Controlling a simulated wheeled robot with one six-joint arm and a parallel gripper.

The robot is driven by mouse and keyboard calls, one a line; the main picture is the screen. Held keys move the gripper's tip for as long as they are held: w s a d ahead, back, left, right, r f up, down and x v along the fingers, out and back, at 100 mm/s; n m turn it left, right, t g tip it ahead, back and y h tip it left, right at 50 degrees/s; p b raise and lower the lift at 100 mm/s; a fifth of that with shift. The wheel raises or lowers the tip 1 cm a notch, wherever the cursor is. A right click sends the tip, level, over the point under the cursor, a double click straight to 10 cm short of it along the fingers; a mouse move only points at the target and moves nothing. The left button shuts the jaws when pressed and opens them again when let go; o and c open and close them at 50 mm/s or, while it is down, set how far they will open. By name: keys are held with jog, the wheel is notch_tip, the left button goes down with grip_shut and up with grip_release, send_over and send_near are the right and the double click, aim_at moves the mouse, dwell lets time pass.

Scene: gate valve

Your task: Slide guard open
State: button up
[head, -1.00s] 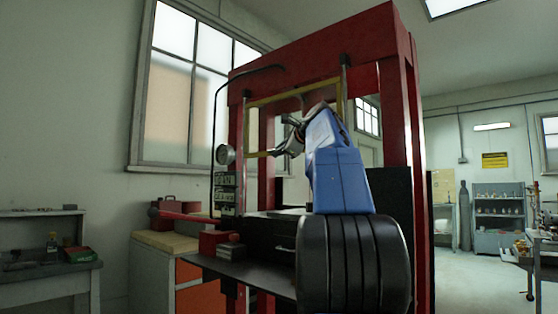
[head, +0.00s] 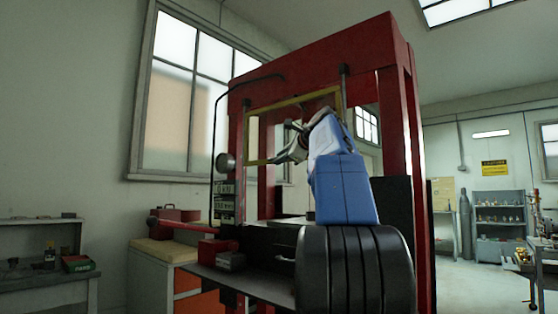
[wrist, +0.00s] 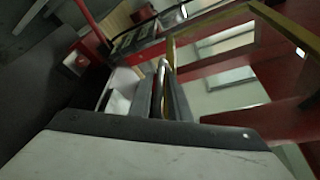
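The guard (head: 297,98) is a see-through panel in a thin yellow frame, hanging upright on the front of a red press (head: 318,62). Its frame also shows in the wrist view (wrist: 215,28), running along the top right. My gripper (head: 277,159) is at the lower left part of the guard, near its bottom edge. In the wrist view its dark fingers (wrist: 163,95) sit close together with a slim silver piece (wrist: 162,68) at their tips. Whether they grip it is unclear. My blue and white arm hides the guard's lower right part.
A round gauge (head: 225,163) and a dark pipe are at the press's left post. Open floor lies at the right.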

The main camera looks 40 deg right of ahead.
jog(key=v, duration=1.5)
jog(key=shift+s, duration=0.25)
jog(key=w+a+f+n+g+y, duration=0.25)
jog(key=a+f+n, duration=0.35)
jog(key=a+f, duration=0.7)
jog(key=w+a+f+n+g+y, duration=0.25)
jog(key=a+f+n, duration=0.25)
jog(key=a+f, duration=0.9)
jog(key=s+a+f+n+g, duration=0.1)
jog(key=s+a+f+n, duration=0.2)
jog(key=f, duration=1)
jog(key=s+a+f+n+g, duration=0.2)
jog(key=s+a+f+n, duration=0.2)
jog(key=f, duration=1)
jog(key=s+a+f+n+g+h, duration=0.1)
jog(key=s+a+f+n+g, duration=0.1)
jog(key=s+f+n, duration=0.7)
notch_tip(320, 180, down, 4)
jog(key=s+a, duration=0.1)
jog(key=s, duration=0.1)
jog(key=shift+s+a+f, duration=0.2)
jog(key=shift+s+a, duration=0.05)
jog(key=shift+s, duration=0.15)
